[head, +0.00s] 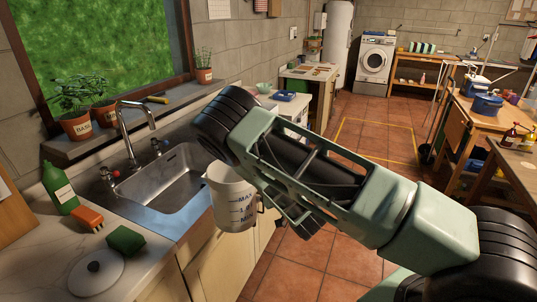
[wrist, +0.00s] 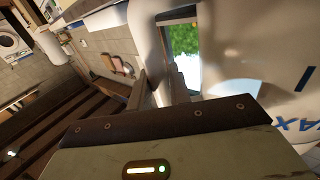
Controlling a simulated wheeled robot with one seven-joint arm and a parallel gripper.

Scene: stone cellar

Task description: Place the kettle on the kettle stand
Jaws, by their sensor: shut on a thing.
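The kettle (head: 230,198) is a white jug with dark level marks and "MAX" lettering. In the head view it hangs in the air by the sink's front right edge, tilted slightly. My gripper (wrist: 160,88) is shut on the kettle's handle; in the head view my arm hides most of the grip. In the wrist view the kettle's white body (wrist: 285,60) fills the right side. A round white disc with a dark centre piece, which looks like the kettle stand (head: 92,282), lies on the counter at the lower left, empty and apart from the kettle.
Near the stand are a green sponge (head: 126,239), an orange brush (head: 88,217) and a green bottle (head: 60,188). The steel sink (head: 165,185) and its tall tap (head: 133,130) lie between the window sill and the kettle. Open tiled floor (head: 300,265) is to the right.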

